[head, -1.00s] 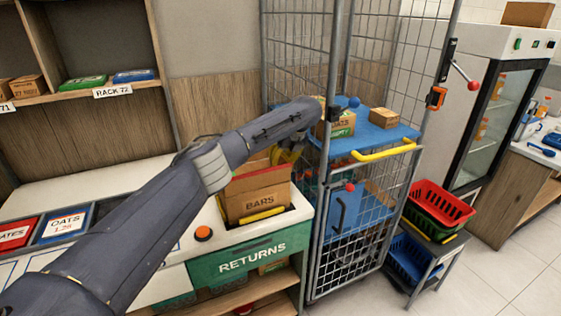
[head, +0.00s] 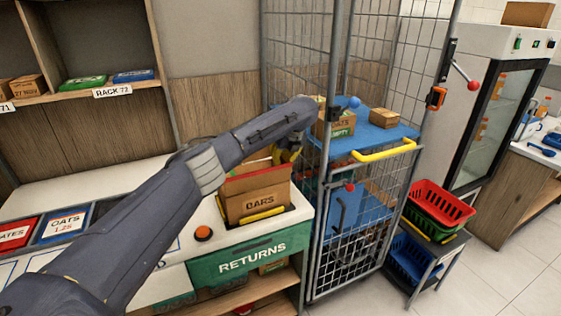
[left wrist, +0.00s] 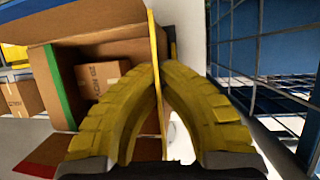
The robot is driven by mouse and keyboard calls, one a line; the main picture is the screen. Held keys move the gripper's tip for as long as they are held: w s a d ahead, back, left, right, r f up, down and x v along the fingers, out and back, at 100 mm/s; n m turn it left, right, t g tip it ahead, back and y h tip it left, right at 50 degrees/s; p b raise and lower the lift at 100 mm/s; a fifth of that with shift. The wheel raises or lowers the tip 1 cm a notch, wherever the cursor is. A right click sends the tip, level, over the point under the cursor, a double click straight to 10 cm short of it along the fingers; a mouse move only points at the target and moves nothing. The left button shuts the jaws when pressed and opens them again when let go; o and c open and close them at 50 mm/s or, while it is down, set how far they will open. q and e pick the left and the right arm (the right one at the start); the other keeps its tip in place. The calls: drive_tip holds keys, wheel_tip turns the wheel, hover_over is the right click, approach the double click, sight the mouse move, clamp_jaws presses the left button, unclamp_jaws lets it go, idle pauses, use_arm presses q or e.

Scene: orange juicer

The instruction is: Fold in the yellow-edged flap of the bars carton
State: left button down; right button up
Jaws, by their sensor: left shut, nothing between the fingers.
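The open bars carton (head: 258,203) stands on the returns counter, its red-edged flap (head: 256,178) raised on the near side. My left gripper (head: 289,153) is at the carton's far right, its yellow fingers partly hidden by my arm. In the left wrist view, the fingertips (left wrist: 160,72) are together and empty. The yellow-edged flap (left wrist: 154,38) stands out edge-on right at the fingertips; its yellow edge also shows between the fingers. Whether they touch it, I cannot tell. The green-edged flap (left wrist: 58,85) is on the carton's other side. A small box (left wrist: 100,78) lies inside. My right gripper is out of view.
A wire cage trolley (head: 362,215) with a blue shelf (head: 385,133) stands close to the right of the carton; its wire wall also shows beside the fingers in the left wrist view. Stacked baskets (head: 440,205) stand farther right.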

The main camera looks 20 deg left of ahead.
use_arm(q)
drive_tip(key=shift+s+a+f+n+t+h, duration=0.1)
drive_tip(key=shift+s+a+n+t+h, duration=0.1)
drive_tip(key=shift+t+h, duration=0.5)
drive_tip(key=shift+s+a+n+t+h, duration=0.2)
drive_tip(key=shift+t+h, duration=0.35)
drive_tip(key=shift+h, duration=0.2)
drive_tip(key=shift+s+a+f+n+t+h, duration=0.1)
drive_tip(key=shift+a+n+t+h, duration=0.1)
drive_tip(key=shift+t+h, duration=0.5)
drive_tip(key=shift+r, duration=0.1)
drive_tip(key=shift+h, duration=0.25)
drive_tip(key=c, duration=1.6)
unclamp_jaws()
drive_tip(key=shift+c, duration=0.2)
drive_tip(key=v, duration=1.2)
drive_tip(key=shift+o, duration=0.3)
